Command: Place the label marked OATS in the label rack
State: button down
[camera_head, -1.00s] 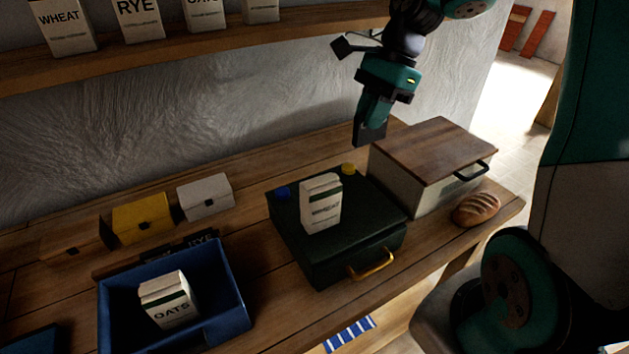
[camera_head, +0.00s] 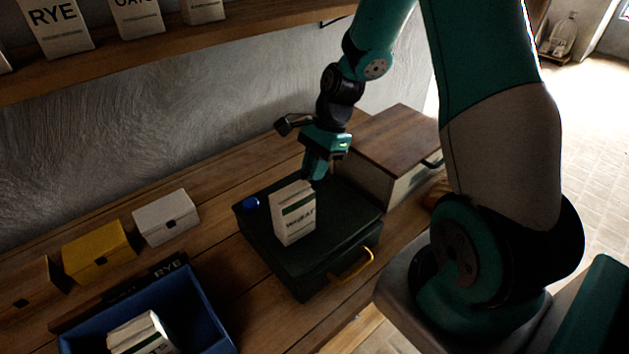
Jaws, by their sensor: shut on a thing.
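My gripper (camera_head: 315,174) is just behind the upright WHEAT packet (camera_head: 294,213) on the dark green case, and points down. It is shut on a dark flat piece that looks like a label. Its lower end is hidden or lost against the dark case, and no lettering on it can be read. The label rack (camera_head: 70,321) is a low dark wooden strip behind the blue crate at the left. A black label marked RYE (camera_head: 168,265) stands at its right end. A dark shape left of it cannot be read.
The blue crate (camera_head: 203,310) holds a white packet. White (camera_head: 165,218), yellow (camera_head: 97,250) and brown (camera_head: 28,285) boxes line the wall side. A wooden-lidded box (camera_head: 395,145) stands right.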

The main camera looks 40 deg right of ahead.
aim_at(315, 187)
jog(key=shift+f, duration=2.4)
jog(key=shift+f, duration=0.15)
jog(key=c, duration=1.1)
grip_release()
